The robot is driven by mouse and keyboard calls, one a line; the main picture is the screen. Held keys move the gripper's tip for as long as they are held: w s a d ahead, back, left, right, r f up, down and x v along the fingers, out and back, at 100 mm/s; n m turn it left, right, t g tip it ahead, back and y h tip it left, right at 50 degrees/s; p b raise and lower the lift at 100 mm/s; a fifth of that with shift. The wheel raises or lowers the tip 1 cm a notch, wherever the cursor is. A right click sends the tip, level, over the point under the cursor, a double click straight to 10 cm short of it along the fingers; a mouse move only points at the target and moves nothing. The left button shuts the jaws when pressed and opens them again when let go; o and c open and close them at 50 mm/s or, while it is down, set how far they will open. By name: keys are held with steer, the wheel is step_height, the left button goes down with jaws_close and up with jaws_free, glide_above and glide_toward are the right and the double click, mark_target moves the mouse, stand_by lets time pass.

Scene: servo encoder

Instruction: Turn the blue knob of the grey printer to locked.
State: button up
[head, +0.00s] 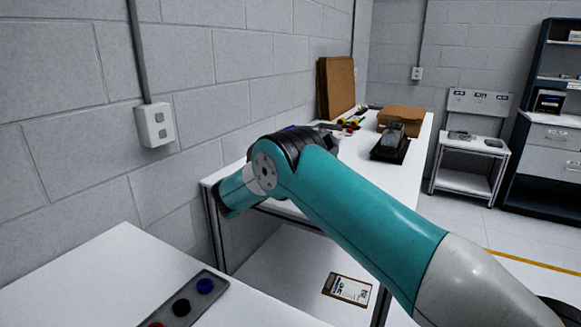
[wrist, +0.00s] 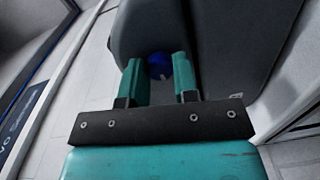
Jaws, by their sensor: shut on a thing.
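The blue knob (wrist: 158,68) shows in the wrist view, on the dark grey body of the printer (wrist: 222,40). My gripper (wrist: 157,62) has its two teal fingers on either side of the knob and is shut on it. The fingers hide the knob's sides. Its turned position and any lock marking cannot be read. In the head view my teal arm crosses the middle of the picture, and neither the gripper's fingers nor the knob can be made out there.
A white table (head: 95,272) at the front left bears a grey strip (head: 166,315) with blue, black and red round pieces. A white bench (head: 424,137) behind my arm carries a cardboard box (head: 401,117) and a dark device (head: 390,145). A clipboard (head: 349,289) lies below. Open floor is at right.

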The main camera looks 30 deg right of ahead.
stand_by(0.3)
steer(key=o, duration=0.9)
steer(key=shift+o, duration=0.2)
